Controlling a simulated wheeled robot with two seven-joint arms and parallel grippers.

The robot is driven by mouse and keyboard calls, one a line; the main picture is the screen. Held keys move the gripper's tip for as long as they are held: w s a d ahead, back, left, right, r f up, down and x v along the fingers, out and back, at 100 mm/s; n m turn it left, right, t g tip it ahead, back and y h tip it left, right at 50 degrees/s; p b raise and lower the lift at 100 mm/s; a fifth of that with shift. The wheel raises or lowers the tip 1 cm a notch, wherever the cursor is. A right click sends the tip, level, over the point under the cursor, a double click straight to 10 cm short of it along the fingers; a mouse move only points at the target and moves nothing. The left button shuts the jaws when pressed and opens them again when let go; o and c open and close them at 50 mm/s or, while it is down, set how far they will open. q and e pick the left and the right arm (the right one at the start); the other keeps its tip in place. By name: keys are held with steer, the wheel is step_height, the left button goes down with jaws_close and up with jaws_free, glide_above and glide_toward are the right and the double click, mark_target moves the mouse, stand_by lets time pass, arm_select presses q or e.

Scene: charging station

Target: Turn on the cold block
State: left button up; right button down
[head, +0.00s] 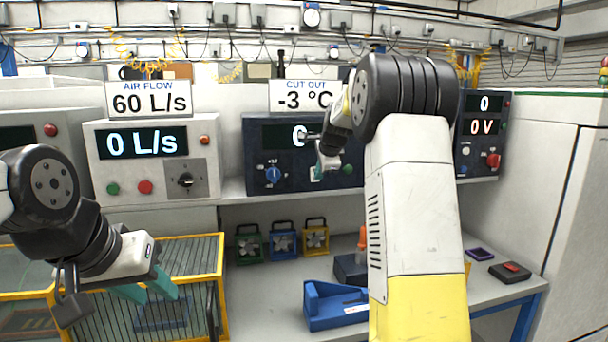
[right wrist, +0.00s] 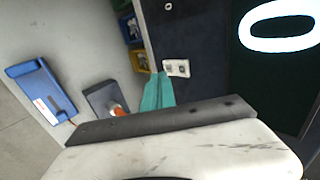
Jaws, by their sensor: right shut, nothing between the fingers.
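The cold block (head: 257,135) is a dark blue unit under a "CUT OUT -3 °C" sign (head: 304,95). Its display shows a 0, partly hidden by my right arm. Below are a blue knob (head: 273,174), a white switch plate (head: 315,173) and a green button (head: 347,169). My right gripper (head: 326,163) is shut and empty in front of the panel. In the right wrist view its teal fingertips (right wrist: 160,76) are beside the white switch plate (right wrist: 177,68); I cannot tell whether they touch. My left gripper (head: 148,289) is open and empty, low at the left.
The air flow unit (head: 110,190) stands left of the cold block, and a voltage unit (head: 485,150) stands right. Small green, blue and yellow fans (head: 283,243) sit under the shelf. A blue holder (head: 325,309) lies on the bench. A yellow-framed cage (head: 195,240) is near my left gripper.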

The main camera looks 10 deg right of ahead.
arm_select(q)
steer(key=shift+s+a, duration=0.1)
steer(key=shift+s, duration=0.1)
arm_select(e)
steer(key=v, duration=1)
steer(key=shift+s, duration=0.3)
